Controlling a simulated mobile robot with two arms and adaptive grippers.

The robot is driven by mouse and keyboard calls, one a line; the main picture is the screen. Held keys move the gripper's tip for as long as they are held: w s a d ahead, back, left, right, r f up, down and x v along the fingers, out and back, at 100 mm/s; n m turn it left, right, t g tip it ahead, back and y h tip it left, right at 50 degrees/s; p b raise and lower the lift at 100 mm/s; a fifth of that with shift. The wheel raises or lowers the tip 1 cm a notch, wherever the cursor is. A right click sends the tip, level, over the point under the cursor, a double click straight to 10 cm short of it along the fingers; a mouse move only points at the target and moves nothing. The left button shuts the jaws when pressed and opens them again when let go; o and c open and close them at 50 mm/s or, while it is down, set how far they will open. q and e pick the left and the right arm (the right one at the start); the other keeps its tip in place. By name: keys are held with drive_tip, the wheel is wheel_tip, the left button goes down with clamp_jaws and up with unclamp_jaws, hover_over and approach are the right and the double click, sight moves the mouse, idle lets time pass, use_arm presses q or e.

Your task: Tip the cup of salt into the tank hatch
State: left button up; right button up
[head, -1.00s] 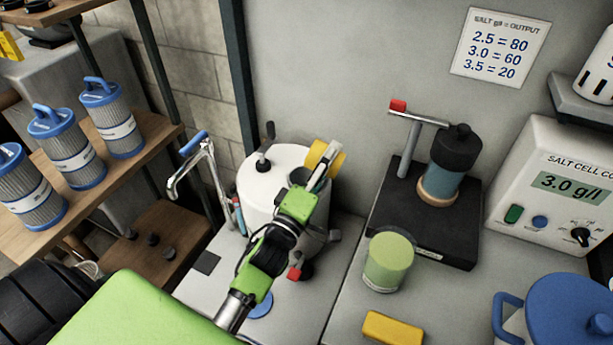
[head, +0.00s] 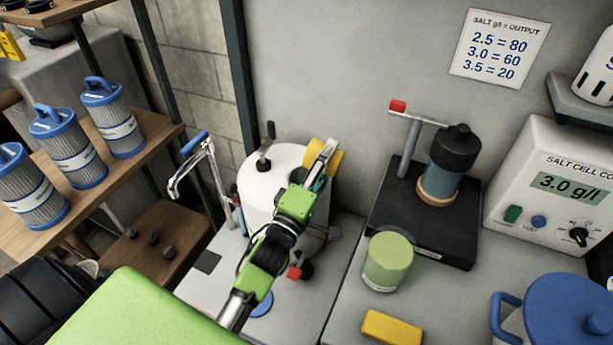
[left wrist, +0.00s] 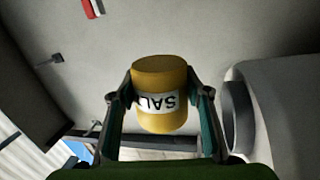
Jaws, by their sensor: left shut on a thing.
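The salt cup (head: 336,158) is a yellow cylinder. The left wrist view shows the cup (left wrist: 160,90) between both fingers, with its SALT label upside down. My left gripper (head: 322,165) is shut on it, above the back right of the white tank (head: 262,195). In the head view the fingers hide part of the cup. Whether salt is leaving the cup cannot be seen. My right gripper is not in view.
A tap with a blue handle (head: 194,143) stands left of the tank. A green canister (head: 387,262), a yellow block (head: 391,328) and a blue-lidded pot (head: 570,310) stand right. A black-based stand (head: 425,235) is behind them. Filter cartridges (head: 65,150) line the left shelf.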

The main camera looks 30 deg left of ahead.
use_arm(q)
drive_tip(key=shift+s+a+f+n, duration=0.1)
drive_tip(key=shift+a+f+n, duration=0.05)
drive_tip(key=shift+n, duration=0.35)
drive_tip(key=shift+a+f+n, duration=0.1)
drive_tip(key=shift+f+n, duration=0.05)
drive_tip(key=shift+n, duration=0.35)
drive_tip(key=shift+c, duration=0.2)
drive_tip(key=shift+a+r+n+y+p, duration=0.2)
drive_tip(key=shift+n+y+p, duration=0.15)
drive_tip(key=shift+n, duration=0.4)
drive_tip(key=shift+a+r+n+y+p, duration=0.2)
drive_tip(key=shift+n+y+p, duration=0.2)
drive_tip(key=shift+n, duration=0.3)
drive_tip(key=shift+a+r+n+y+p, duration=0.2)
drive_tip(key=shift+n+y+p, duration=0.15)
drive_tip(key=shift+n, duration=0.4)
idle(2.4)
drive_tip(key=shift+a+f+n, duration=0.15)
drive_tip(key=shift+f+n, duration=0.1)
drive_tip(key=shift+n, duration=0.25)
idle(0.6)
